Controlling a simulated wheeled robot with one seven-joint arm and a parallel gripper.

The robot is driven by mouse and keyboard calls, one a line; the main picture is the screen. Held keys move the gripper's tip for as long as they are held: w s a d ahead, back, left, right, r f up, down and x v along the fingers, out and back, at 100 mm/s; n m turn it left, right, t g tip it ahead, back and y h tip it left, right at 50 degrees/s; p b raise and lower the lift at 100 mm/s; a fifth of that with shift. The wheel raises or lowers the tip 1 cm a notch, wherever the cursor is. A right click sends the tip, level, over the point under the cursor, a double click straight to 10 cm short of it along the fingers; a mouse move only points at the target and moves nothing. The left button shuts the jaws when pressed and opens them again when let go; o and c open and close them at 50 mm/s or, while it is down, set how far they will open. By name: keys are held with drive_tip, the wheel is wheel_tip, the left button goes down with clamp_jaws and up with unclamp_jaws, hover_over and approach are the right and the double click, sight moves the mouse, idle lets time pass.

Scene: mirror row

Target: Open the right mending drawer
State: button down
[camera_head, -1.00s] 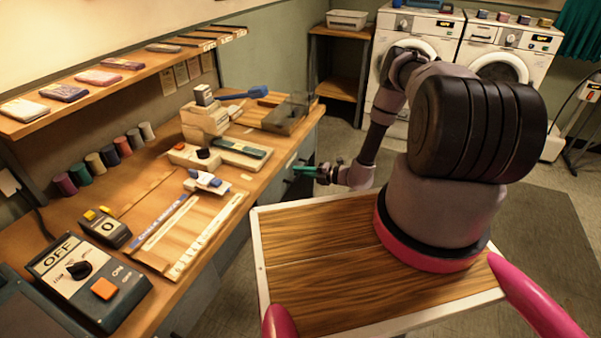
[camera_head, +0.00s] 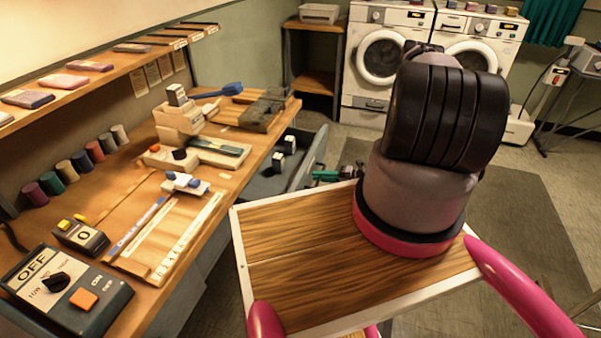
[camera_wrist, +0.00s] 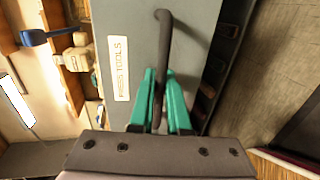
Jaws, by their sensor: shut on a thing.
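The drawer (camera_head: 320,148) under the bench's far end stands pulled out, with its inside showing in the head view. Its grey front (camera_wrist: 190,25) fills the middle of the wrist view and bears a label reading "PRESS TOOLS" (camera_wrist: 120,68). A dark bar handle (camera_wrist: 164,35) stands off this front. My gripper (camera_wrist: 161,80) has its teal fingers on either side of the handle and is shut on it. In the head view my gripper (camera_head: 327,176) is at the drawer front, with the handle hard to make out.
Small dark and white items (camera_head: 289,145) lie in the drawer. The wooden bench (camera_head: 110,222) holds a control box (camera_head: 68,297), thread spools and tools. Washing machines (camera_head: 385,55) stand at the back. My wood-topped base is close to the bench. Floor to the right is open.

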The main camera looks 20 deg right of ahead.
drive_tip(key=f+v, duration=0.2)
drive_tip(key=v, duration=0.8)
drive_tip(key=shift+s+d, duration=0.15)
drive_tip(key=shift+d, duration=0.05)
drive_tip(key=shift+f, duration=0.1)
drive_tip(key=c, duration=1.2)
unclamp_jaws()
drive_tip(key=v, duration=1)
drive_tip(key=shift+s+d, duration=0.2)
drive_tip(key=shift+d, duration=0.15)
